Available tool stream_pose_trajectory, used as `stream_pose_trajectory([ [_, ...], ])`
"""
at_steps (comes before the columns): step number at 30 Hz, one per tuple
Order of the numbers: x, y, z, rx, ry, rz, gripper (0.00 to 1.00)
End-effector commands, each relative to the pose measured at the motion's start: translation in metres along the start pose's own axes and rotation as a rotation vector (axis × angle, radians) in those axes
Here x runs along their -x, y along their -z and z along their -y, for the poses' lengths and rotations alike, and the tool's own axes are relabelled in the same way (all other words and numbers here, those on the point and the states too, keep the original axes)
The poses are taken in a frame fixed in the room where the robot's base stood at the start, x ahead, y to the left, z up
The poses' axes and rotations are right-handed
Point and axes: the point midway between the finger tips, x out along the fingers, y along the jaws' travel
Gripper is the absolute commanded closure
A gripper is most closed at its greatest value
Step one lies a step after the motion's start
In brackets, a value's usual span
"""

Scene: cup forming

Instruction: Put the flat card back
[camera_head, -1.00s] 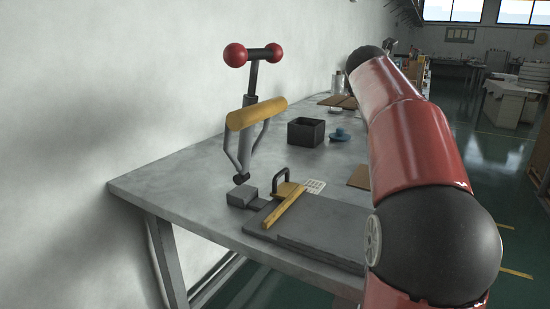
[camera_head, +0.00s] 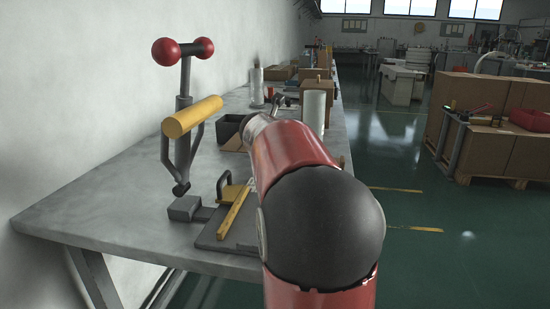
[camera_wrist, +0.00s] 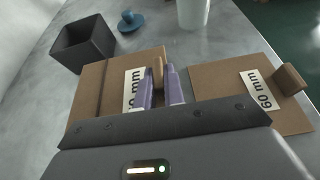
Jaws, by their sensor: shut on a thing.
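In the wrist view my gripper (camera_wrist: 160,88) is shut on the wooden tab (camera_wrist: 157,72) of a flat brown card (camera_wrist: 95,85). The card's white label ends in "0 mm"; my fingers hide the rest. I cannot tell whether the card touches the table. A second brown card (camera_wrist: 225,82) lies on the table to its right, with a "60 mm" label and its own wooden tab (camera_wrist: 290,79). In the head view my arm hides my gripper.
A black open box (camera_wrist: 82,44) stands just beyond the held card, with a blue knobbed piece (camera_wrist: 130,20) and white cylinder (camera_wrist: 193,12) farther back. A lever press (camera_head: 183,120) and a board with a yellow bar (camera_head: 235,212) occupy the near table (camera_head: 110,200).

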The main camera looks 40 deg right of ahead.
Motion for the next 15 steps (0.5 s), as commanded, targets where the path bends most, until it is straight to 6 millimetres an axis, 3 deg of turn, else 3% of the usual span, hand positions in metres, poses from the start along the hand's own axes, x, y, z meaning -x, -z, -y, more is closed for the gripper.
stream_pose_trajectory([
  [15, -0.024, 0.057, 0.000, -0.001, 0.000, 0.000, 1.00],
])
